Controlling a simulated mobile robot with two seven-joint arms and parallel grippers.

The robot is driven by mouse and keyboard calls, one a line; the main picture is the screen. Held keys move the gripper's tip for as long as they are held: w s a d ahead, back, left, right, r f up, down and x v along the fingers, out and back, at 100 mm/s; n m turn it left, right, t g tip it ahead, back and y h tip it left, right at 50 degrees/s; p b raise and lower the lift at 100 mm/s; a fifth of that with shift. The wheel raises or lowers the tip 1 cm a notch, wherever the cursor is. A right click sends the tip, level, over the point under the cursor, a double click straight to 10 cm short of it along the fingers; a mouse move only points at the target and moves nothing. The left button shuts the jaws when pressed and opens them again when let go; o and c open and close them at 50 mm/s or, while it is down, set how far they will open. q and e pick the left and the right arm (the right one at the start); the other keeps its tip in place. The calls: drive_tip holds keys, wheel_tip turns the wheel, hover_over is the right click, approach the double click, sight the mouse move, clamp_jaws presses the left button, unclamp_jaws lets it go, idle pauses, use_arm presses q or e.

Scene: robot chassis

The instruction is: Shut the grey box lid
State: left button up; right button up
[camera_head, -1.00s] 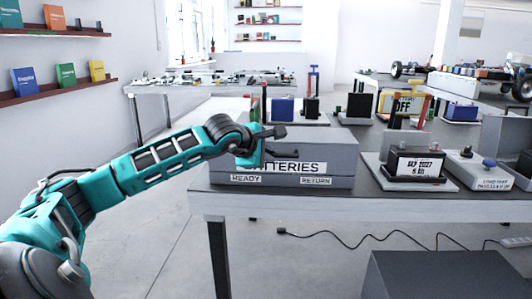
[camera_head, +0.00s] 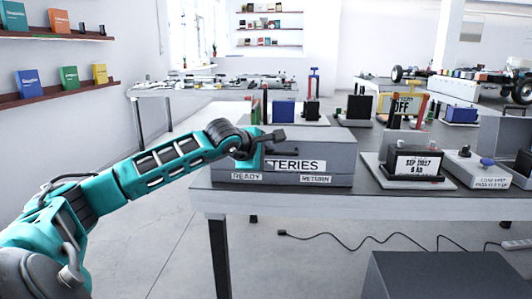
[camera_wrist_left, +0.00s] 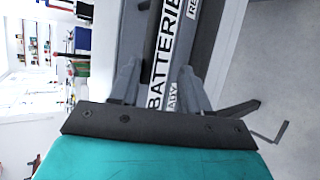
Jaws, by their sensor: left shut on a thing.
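The grey box (camera_head: 335,178) stands at the near left corner of the table, with a BATTERIES label and READY and RETURN labels on its front. Its grey lid (camera_head: 325,143) looks down, or nearly so; I cannot tell whether a small gap is left. My left gripper (camera_head: 284,144) is at the left of the box's front and covers the start of the BATTERIES label. In the left wrist view, its fingers (camera_wrist_left: 157,85) lie either side of the labelled front part of the lid (camera_wrist_left: 160,45). The gripped edge is partly hidden. My right gripper is not in view.
A black cable (camera_head: 360,245) lies on the floor. The floor left of the table is clear.

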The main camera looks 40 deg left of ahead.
use_arm(q)
drive_tip(key=shift+o, duration=0.9)
drive_tip(key=shift+s+d+f, duration=0.1)
drive_tip(key=shift+d+f, duration=0.05)
drive_tip(key=shift+f, duration=0.7)
drive_tip(key=shift+s, duration=0.1)
drive_tip(key=r+b+v, duration=0.1)
drive_tip(key=b+v, duration=0.1)
drive_tip(key=v, duration=1.1)
drive_tip(key=shift+w+r, duration=0.2)
drive_tip(key=shift+w, duration=0.05)
drive_tip(key=shift+f, duration=0.1)
